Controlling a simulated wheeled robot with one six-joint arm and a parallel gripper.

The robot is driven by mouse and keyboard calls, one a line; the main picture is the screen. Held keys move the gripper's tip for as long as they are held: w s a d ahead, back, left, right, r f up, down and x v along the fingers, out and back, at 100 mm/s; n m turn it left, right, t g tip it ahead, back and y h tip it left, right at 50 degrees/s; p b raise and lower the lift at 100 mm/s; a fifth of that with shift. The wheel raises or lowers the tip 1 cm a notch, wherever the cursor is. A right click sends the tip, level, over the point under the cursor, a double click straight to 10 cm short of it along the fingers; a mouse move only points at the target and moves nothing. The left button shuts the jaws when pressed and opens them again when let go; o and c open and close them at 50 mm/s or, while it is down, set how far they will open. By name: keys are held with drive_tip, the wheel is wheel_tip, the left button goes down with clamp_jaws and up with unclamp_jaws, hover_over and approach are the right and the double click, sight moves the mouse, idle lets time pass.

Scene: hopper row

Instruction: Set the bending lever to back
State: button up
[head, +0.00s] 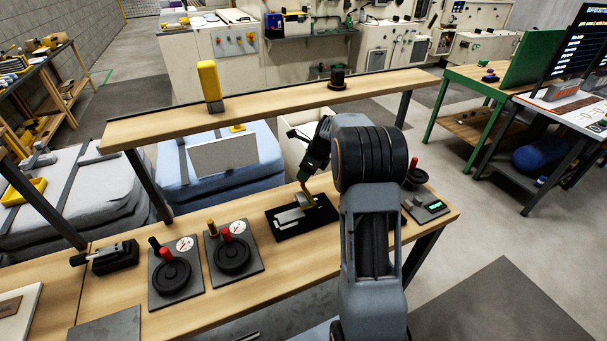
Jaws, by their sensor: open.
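A small bench device with a dark base plate (275,226) and pale metal blocks (290,215) stands on the wooden table in the head view. My arm covers the table to the right of the device.
Two plates with black handwheels (172,276) (233,256), red knobs and dials stand left of the device. A black toggle unit (112,258) is further left. A small display box (426,208) is at the right end. A raised wooden shelf (270,98) crosses behind, with a yellow object (209,80).

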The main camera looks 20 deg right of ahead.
sight(308, 192)
drive_tip(key=shift+x, duration=1.55)
clamp_jaws()
